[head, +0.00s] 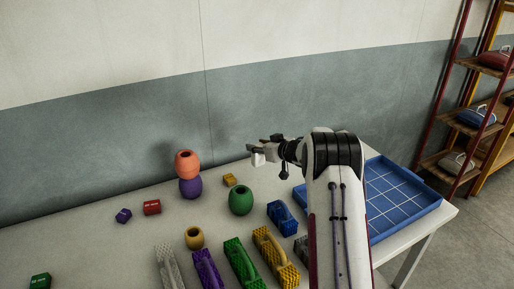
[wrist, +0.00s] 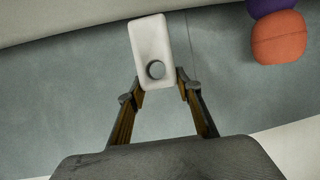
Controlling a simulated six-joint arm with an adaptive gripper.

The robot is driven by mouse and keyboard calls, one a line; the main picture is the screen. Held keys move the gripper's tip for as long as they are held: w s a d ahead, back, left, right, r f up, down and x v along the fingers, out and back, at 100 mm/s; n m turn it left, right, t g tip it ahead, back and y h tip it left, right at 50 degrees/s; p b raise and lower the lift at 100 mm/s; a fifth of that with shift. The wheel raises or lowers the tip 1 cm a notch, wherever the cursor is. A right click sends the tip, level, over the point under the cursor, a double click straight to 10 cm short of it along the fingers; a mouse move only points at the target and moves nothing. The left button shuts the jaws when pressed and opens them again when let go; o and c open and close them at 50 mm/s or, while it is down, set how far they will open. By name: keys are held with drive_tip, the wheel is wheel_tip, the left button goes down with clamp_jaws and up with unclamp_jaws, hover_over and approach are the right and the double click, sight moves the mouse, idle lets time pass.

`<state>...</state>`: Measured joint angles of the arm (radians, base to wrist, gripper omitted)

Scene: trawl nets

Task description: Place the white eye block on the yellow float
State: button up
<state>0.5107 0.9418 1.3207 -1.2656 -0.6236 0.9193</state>
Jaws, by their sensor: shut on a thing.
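My gripper (head: 266,147) is shut on the white eye block (head: 258,159) and holds it up in the air above the back part of the table. In the wrist view the block (wrist: 150,38) sticks out past the fingertips, and its round hole faces the camera. The yellow float (head: 194,238) stands on the table, to the left of and nearer than my gripper, apart from it. The top opening of the float shows dark, and nothing rests on it. The yellow float is not in the wrist view.
An orange float (head: 187,163) sits on a purple float (head: 190,188). A green float (head: 241,200) stands between my gripper and the yellow float. Several net blocks, such as the green one (head: 242,262), lie in front. A blue tray (head: 428,208) is at right.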

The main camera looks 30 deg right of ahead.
drive_tip(key=shift+a, duration=0.1)
drive_tip(key=shift+w+a+r, duration=0.1)
drive_tip(key=shift+a, duration=0.05)
drive_tip(key=s+a+r+n+y, duration=0.2)
drive_tip(key=a+r, duration=0.2)
drive_tip(key=a, duration=0.4)
drive_tip(key=s+a+r+n+y, duration=0.1)
drive_tip(key=a+r, duration=0.3)
drive_tip(key=a, duration=0.4)
drive_tip(key=s+a+f+n+g+y, duration=0.1)
drive_tip(key=s+a+n+g+y, duration=0.2)
drive_tip(key=s+a, duration=1.2)
drive_tip(key=shift+a+f+n+g+y, duration=0.15)
drive_tip(key=shift+a+n+g+y, duration=0.15)
drive_tip(key=shift+n+y, duration=0.5)
drive_tip(key=shift+s, duration=0.1)
wheel_tip(320, 180, down, 6)
